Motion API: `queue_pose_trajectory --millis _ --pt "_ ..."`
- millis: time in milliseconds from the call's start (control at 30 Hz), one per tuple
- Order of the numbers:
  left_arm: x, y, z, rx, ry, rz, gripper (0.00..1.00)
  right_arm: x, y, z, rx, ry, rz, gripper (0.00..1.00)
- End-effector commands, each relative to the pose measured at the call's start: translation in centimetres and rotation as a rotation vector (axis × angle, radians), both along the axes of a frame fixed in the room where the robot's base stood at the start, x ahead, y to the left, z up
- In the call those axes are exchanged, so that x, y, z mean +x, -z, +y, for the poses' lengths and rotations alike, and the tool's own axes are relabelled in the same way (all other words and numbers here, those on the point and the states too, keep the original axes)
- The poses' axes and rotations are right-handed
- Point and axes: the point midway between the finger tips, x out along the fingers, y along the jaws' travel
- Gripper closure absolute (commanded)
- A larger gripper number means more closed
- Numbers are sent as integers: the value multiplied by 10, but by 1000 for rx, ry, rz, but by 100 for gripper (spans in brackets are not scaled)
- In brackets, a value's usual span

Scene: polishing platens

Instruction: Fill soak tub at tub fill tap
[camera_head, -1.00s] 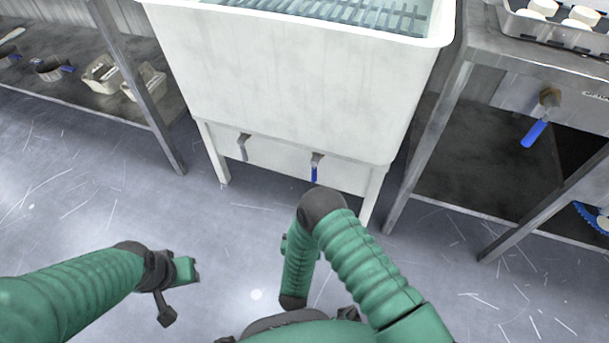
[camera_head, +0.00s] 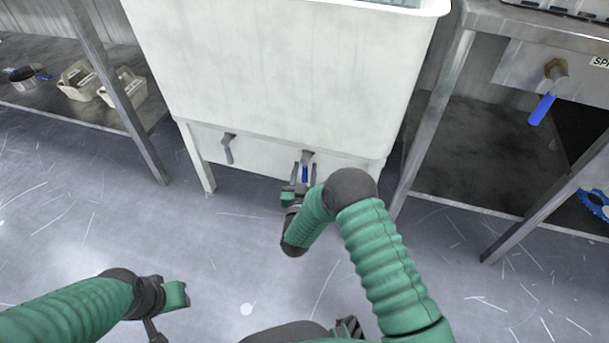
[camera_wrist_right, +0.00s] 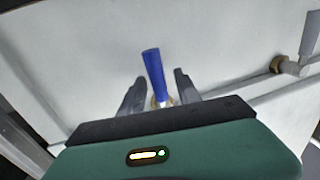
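The white soak tub (camera_head: 280,85) stands on a white leg frame straight ahead. A tap with a blue lever (camera_head: 306,170) sits low on its front, and a grey-handled tap (camera_head: 229,146) sits to its left. My right gripper (camera_head: 302,177) is at the blue-levered tap. In the right wrist view, the blue lever (camera_wrist_right: 153,75) stands between the two open fingers of my right gripper (camera_wrist_right: 158,88), with gaps on both sides. My left gripper (camera_head: 178,297) is at lower left, away from the tub; its fingers are too unclear to judge.
A steel bench (camera_head: 540,28) at right carries another blue-handled valve (camera_head: 545,95). A shelf (camera_head: 75,106) at left holds pale caddies (camera_head: 80,80). A steel post (camera_head: 120,95) stands left of the tub. The scratched grey floor (camera_head: 150,230) is clear in front.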

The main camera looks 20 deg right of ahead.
Motion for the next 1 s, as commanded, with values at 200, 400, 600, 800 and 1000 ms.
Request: queue_pose_trajectory --millis 200,400,600,800,1000 --pt "0 -1 0 0 0 0 64 0 -1 0 0 0 1 62" --pt "0 -1 0 0 0 0 64 0 0 0 0 -1 1 88" --pt "0 -1 0 0 0 0 64 0 0 0 0 -1 1 100" --pt "0 -1 0 0 0 0 64 0 0 0 0 -1 1 100" --pt "0 -1 0 0 0 0 64 0 0 1 1 -1 2 100"
